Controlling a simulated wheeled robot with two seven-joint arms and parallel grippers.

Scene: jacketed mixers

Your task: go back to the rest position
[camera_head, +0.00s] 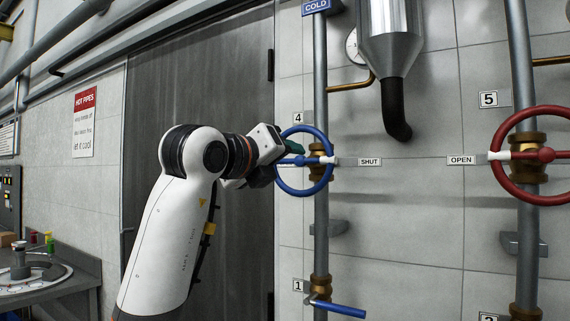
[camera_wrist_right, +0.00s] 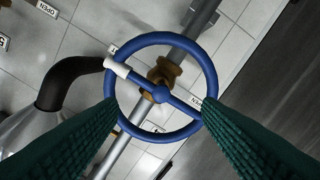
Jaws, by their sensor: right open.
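My right gripper (camera_head: 290,148) is at the left side of the blue handwheel (camera_head: 308,189) of valve 4 in the head view. In the right wrist view my right gripper (camera_wrist_right: 160,110) shows two green ridged fingers spread wide apart. The blue handwheel (camera_wrist_right: 211,73) lies ahead, with the fingertips overlapping its left and right rim. I cannot tell whether they touch it. The wheel's white-marked spoke points right, toward the SHUT label (camera_head: 370,162). My left gripper is not in view.
A red handwheel (camera_head: 503,181) with an OPEN label (camera_head: 461,160) is at the right. A blue lever (camera_head: 340,309) sits low on the cold pipe (camera_head: 321,100). A dark door (camera_head: 160,90) is behind my arm, and a bench (camera_head: 75,287) stands lower left.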

